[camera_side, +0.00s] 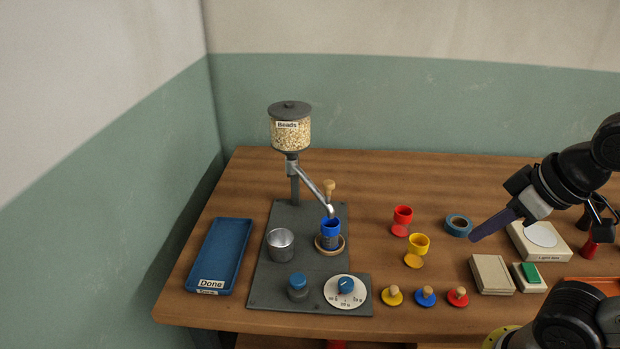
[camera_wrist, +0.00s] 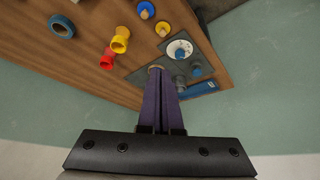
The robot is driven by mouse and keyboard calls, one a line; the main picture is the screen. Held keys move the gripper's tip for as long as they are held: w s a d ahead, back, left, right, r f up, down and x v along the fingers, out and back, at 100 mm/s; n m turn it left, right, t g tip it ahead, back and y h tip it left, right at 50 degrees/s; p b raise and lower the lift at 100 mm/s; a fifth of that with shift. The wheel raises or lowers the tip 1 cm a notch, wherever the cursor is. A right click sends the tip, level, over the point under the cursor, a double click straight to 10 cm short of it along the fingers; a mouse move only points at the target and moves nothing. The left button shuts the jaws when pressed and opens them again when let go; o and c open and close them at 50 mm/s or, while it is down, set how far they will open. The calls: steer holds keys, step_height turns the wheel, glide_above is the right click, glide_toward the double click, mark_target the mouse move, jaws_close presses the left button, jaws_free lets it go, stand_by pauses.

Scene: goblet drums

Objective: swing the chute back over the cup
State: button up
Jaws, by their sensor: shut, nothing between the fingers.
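The grey chute (camera_side: 315,187) slopes down from under the bead hopper (camera_side: 291,132). Its lower end is at the mouth of the blue cup (camera_side: 331,229), seemingly above it. A wooden knob (camera_side: 329,186) stands up by the chute. The blue cup is upright on a round, gold-rimmed seat (camera_side: 318,245). A metal cup (camera_side: 280,246) stands to its left. My gripper (camera_side: 474,238) is shut and empty, well to the right of the chute, near the blue tape roll. In the wrist view my closed purple fingers (camera_wrist: 157,72) hide the chute and much of the stand.
A red cup (camera_side: 403,215) and a yellow cup (camera_side: 420,243) stand between my gripper and the stand. Knobbed discs (camera_side: 425,296) lie in front. A blue tray (camera_side: 222,253) labelled Done is at left. A dial (camera_side: 346,288) and blue-topped button (camera_side: 298,286) are at the stand's front.

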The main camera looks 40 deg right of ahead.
mark_target(322, 194)
steer(key=shift+o, duration=1.2)
steer(key=shift+w, duration=0.15)
steer(key=o, duration=0.7)
steer(key=w+r+t, duration=0.1)
steer(key=w, duration=0.1)
steer(key=w+r+t, duration=0.1)
steer(key=w+r, duration=0.1)
steer(key=w+r+t, duration=0.2)
steer(key=shift+a+y, duration=0.3)
steer(key=shift+a, duration=0.1)
steer(key=w+r+m+t, duration=0.3)
steer(key=w+r+t, duration=0.35)
steer(key=w, duration=0.65)
steer(key=w+d+f+m+t+h, duration=0.2)
steer(key=w+f+m+h, duration=0.1)
steer(key=w+h, duration=0.3)
steer(key=a+f+n, duration=0.3)
steer(key=a+f, duration=0.1)
steer(key=f, duration=1.4)
steer(key=shift+g, duration=0.45)
steer(key=x, duration=1.3)
steer(key=shift+a, duration=0.1)
